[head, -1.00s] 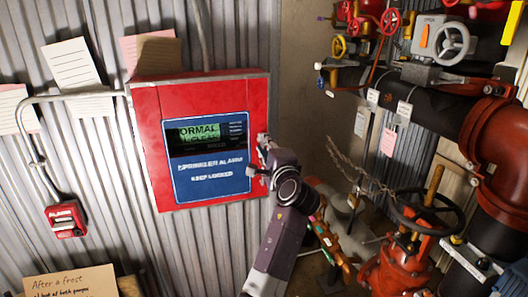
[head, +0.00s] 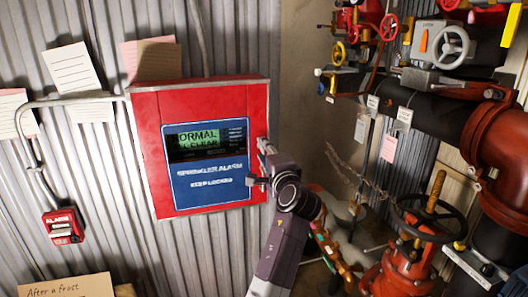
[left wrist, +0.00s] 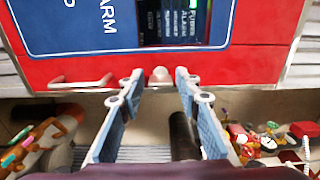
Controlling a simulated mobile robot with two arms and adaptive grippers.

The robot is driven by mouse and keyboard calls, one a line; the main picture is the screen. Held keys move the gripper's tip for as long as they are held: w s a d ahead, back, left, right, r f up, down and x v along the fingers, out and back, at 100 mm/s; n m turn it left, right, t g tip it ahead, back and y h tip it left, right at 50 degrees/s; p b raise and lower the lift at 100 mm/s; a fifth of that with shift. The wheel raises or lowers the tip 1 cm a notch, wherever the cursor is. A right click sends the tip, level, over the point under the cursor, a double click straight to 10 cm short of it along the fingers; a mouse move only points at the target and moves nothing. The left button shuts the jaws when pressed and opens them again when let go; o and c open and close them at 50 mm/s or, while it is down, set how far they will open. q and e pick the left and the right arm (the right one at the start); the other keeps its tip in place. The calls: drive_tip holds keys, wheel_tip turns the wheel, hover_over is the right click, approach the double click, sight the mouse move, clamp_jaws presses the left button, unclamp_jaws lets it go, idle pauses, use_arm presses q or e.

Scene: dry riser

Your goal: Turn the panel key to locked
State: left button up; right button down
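The red alarm panel (head: 146,130) hangs on the corrugated wall in the head view. Its blue face (head: 210,190) reads "SPRINKLER ALARM KEEP LOCKED", and its green screen (head: 198,138) shows "NORMAL". My left gripper (head: 258,164) is at the panel's right side. In the left wrist view my left gripper (left wrist: 160,78) is open, with a finger on either side of a small rounded pale knob (left wrist: 160,74), which looks like the key. Gaps show between the knob and both fingers. The key's turned position cannot be read. My right gripper is not in view.
A pale bar handle (left wrist: 80,82) is beside the fingers on the panel edge. A red alarm box (head: 63,227) is on the wall at left. Pipes, a dark handwheel (head: 428,215) and small coloured valves (head: 390,22) crowd the right. Paper notes (head: 72,68) hang around the panel.

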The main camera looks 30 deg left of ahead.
use_arm(q)
drive_tip(key=shift+o, duration=0.4)
drive_tip(key=v, duration=0.7)
drive_tip(key=shift+s+d, duration=0.2)
